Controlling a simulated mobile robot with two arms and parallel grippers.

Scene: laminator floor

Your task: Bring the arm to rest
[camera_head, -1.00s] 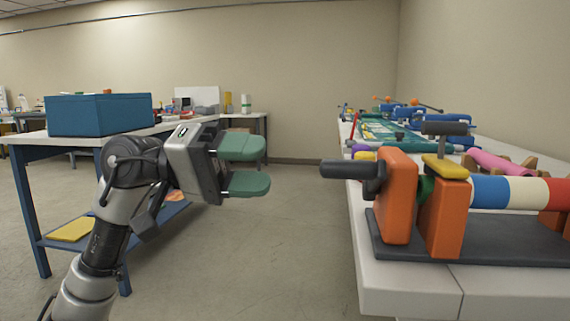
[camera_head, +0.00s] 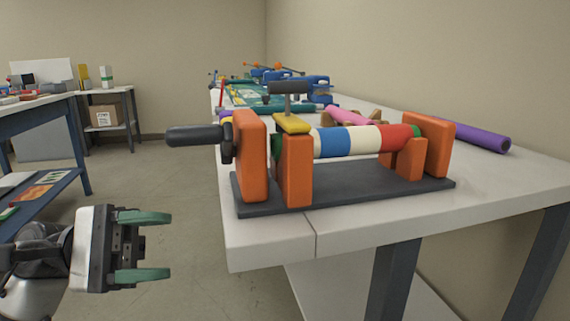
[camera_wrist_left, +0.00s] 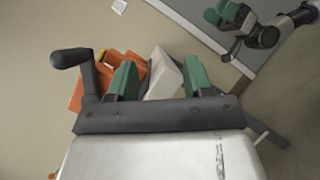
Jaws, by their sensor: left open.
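My left gripper (camera_head: 148,246) shows at the lower left of the head view, with two green fingers apart and nothing between them. It is in the air over the floor, left of the white table and below its top. In the left wrist view its green fingers (camera_wrist_left: 160,80) are also apart, with orange parts and a black crank handle (camera_wrist_left: 70,58) beyond. Another green-fingered gripper, my right one (camera_wrist_left: 229,17), shows small at the top of that view; I cannot tell whether it is open.
The white table (camera_head: 265,238) carries an orange-framed roller device (camera_head: 350,143) whose black crank handle overhangs the left edge. A purple roll (camera_head: 480,137) lies behind it. A blue-legged bench (camera_head: 70,135) stands at the left. Open floor (camera_head: 180,180) lies between.

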